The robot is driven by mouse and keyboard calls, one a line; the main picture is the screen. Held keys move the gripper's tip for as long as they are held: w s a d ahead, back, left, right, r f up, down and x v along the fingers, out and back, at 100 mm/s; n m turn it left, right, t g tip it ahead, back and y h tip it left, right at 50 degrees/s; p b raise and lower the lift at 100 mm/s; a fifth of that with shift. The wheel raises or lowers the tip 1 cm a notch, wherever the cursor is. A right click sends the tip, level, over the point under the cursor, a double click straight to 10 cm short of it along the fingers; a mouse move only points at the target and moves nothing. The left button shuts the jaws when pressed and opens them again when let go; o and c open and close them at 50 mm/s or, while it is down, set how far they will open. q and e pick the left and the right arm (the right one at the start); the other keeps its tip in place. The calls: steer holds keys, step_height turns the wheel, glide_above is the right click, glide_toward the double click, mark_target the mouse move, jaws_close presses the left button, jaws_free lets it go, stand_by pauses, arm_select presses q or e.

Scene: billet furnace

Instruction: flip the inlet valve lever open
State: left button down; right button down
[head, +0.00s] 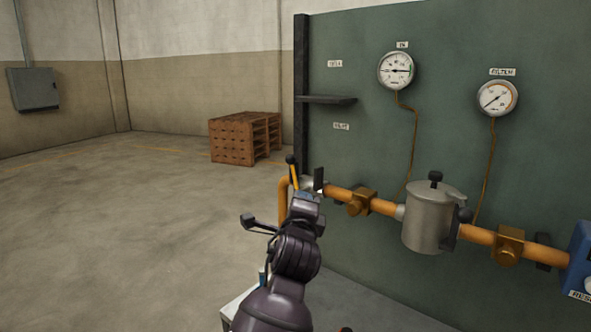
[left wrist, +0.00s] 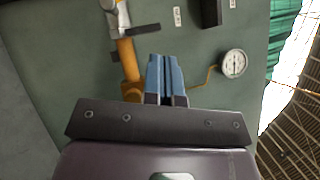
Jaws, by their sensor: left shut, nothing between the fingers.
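The inlet valve lever (head: 294,178) is a yellow handle with a black tip. In the head view it stands nearly upright at the left end of the orange pipe (head: 383,206), and its lower part is hidden behind my left gripper (head: 308,196). My left gripper is in front of the pipe's left end, close to the lever; I cannot tell whether they touch. In the left wrist view its blue fingers (left wrist: 166,60) are together and empty, to the right of the orange pipe (left wrist: 129,66). My right gripper does not show.
A green panel (head: 450,120) carries a left gauge (head: 396,70), a right gauge (head: 497,98) and a small dark shelf (head: 327,99). A grey filter canister (head: 428,217) sits in the pipe line. Wooden pallets (head: 240,138) stand far back; the floor at left is clear.

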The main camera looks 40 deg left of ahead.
mark_target(294, 175)
arm_select(q)
steer(key=s+a+x, duration=0.1)
steer(key=a+x, duration=0.1)
steer(key=x, duration=1.1)
steer(key=shift+s+r, duration=0.3)
steer(key=shift+r, duration=0.05)
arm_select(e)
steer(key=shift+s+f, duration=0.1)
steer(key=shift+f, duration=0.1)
arm_select(q)
steer(key=shift+a, duration=0.1)
